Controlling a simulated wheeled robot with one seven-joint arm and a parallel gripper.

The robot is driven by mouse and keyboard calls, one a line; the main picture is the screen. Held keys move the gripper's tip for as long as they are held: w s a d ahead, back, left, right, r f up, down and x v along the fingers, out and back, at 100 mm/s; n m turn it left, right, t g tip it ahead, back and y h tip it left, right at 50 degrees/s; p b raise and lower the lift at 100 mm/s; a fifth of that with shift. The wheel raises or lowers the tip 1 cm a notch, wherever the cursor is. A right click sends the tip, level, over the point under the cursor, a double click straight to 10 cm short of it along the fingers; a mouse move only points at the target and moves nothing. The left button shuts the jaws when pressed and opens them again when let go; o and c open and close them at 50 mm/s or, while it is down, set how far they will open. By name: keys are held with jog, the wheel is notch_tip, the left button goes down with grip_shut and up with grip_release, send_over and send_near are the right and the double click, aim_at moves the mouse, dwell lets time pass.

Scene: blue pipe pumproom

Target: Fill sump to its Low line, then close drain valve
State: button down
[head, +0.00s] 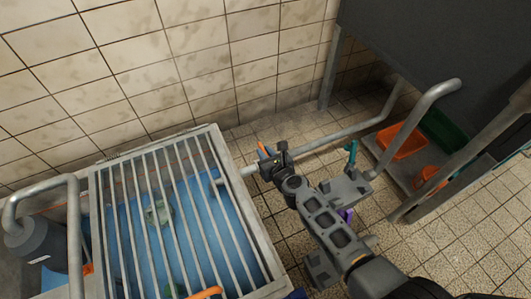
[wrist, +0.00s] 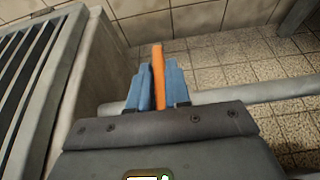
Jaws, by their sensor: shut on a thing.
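The sump (head: 215,145) is a pale-rimmed tank under a barred grate at the left of the head view. Blue water stands in it below the bars; I cannot read its level against a Low line. My gripper (head: 268,157) is just right of the sump's rim, near a grey pipe. In the wrist view its blue fingers (wrist: 158,92) are shut on an upright orange lever (wrist: 158,72). It looks like a valve handle, but the valve body is hidden. A teal handle (head: 351,158) stands on the pipework to the right of my gripper.
Bent grey pipes rise at the far left (head: 40,185) and at the right (head: 425,105). Orange trays (head: 400,140) and a green tray (head: 443,130) sit on a low shelf at right. A tiled wall (head: 150,70) closes the back. Tiled floor is open at lower right.

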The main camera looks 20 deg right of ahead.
jog(key=shift+d+n+y, duration=0.1)
jog(key=shift+n+y, duration=0.3)
jog(key=shift+y, duration=0.1)
jog(key=shift+n+y+b, duration=0.6)
jog(key=shift+n+y, duration=0.5)
jog(key=shift+y, duration=0.2)
jog(key=shift+g, duration=0.3)
jog(key=c, duration=1.2)
grip_release()
jog(key=shift+o, duration=0.2)
